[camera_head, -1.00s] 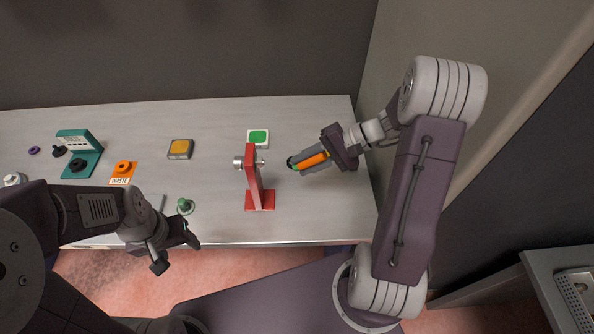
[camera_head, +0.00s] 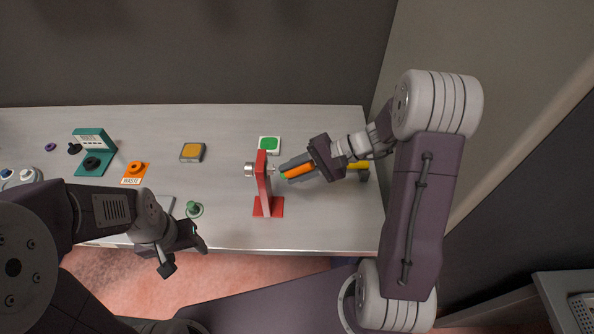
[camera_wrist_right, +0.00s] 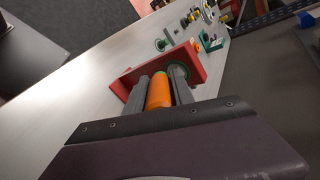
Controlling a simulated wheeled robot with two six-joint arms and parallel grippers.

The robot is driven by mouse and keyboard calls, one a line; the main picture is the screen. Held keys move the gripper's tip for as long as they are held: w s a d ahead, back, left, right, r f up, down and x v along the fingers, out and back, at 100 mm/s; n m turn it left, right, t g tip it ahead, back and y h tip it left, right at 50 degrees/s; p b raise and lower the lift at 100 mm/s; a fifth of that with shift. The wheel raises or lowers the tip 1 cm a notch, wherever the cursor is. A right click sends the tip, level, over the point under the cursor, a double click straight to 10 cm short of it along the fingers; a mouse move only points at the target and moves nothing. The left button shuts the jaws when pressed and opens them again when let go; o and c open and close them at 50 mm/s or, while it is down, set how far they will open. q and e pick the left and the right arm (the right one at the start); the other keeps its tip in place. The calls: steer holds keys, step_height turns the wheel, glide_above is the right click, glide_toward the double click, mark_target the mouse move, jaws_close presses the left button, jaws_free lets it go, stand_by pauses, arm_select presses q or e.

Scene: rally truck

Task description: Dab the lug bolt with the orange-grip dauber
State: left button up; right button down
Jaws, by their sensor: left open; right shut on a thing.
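My right gripper (camera_head: 290,169) is shut on the orange-grip dauber (camera_head: 298,171), which it holds roughly level, with its green-tinted tip towards the red stand (camera_head: 264,186). The tip is close to the right face of the stand; I cannot tell whether it touches. A silver bolt part (camera_head: 249,170) sticks out from the stand's left side near its top. My left gripper (camera_head: 184,250) is open and empty at the table's front edge.
A green-topped block (camera_head: 269,145) stands behind the red stand. A yellow object (camera_head: 358,165) is behind my right gripper.

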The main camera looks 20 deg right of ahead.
steer(key=shift+w+a+b, duration=0.3)
steer(key=shift+a, duration=0.65)
stand_by(0.4)
